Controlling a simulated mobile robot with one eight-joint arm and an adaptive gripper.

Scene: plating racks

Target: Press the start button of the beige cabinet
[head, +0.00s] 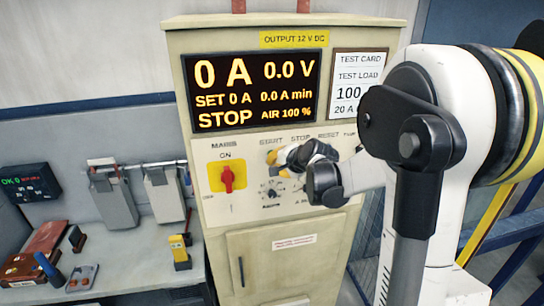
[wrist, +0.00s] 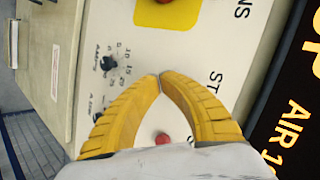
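The beige cabinet (head: 300,245) stands in front of me. Its display (head: 254,90) reads STOP, 0 A and 0.0 V. The START label (head: 271,141) is on the panel below it. My gripper (head: 272,157) is at the panel just under that label, its yellow fingers closed to a point. In the wrist view the fingertips (wrist: 160,76) meet with nothing visible between them, in line with a partly covered "ST" label (wrist: 215,76). The start button itself is hidden, apparently behind the tips. I cannot tell whether they touch it. A red button (wrist: 163,138) shows between the fingers.
The red mains switch on its yellow plate (head: 226,177) is left of my gripper. Small black knobs (wrist: 108,63) sit lower on the panel. A test card (head: 357,80) is beside the display. A bench (head: 130,265) with tools stands at the left.

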